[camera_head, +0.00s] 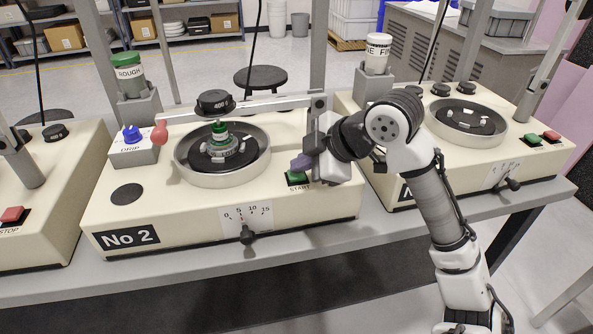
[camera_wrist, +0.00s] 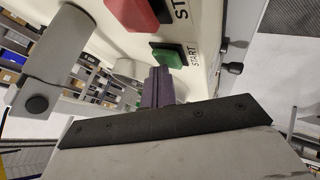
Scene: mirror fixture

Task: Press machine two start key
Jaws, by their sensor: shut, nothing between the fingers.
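Machine two (camera_head: 180,212), a cream box marked "No 2", stands in the middle of the head view. Its green start key (camera_head: 297,178) is at its right front, over a "START" label. In the wrist view the green key (camera_wrist: 174,55) shows just beyond my fingertips, with its START label beside it. My gripper (camera_head: 301,163) is shut and empty, its purple-grey fingers right at the key. The fingers also show in the wrist view (camera_wrist: 158,75). I cannot tell whether they touch the key. The red stop key (camera_wrist: 135,13) shows above; my gripper hides it in the head view.
A round plate with a ring wall (camera_head: 222,178) holds a green-topped fixture on machine two. A metal bar (camera_head: 260,106) crosses behind it. A blue knob (camera_head: 132,133) and a slider (camera_head: 247,236) are left and front. Another machine (camera_head: 500,160) stands close on the right.

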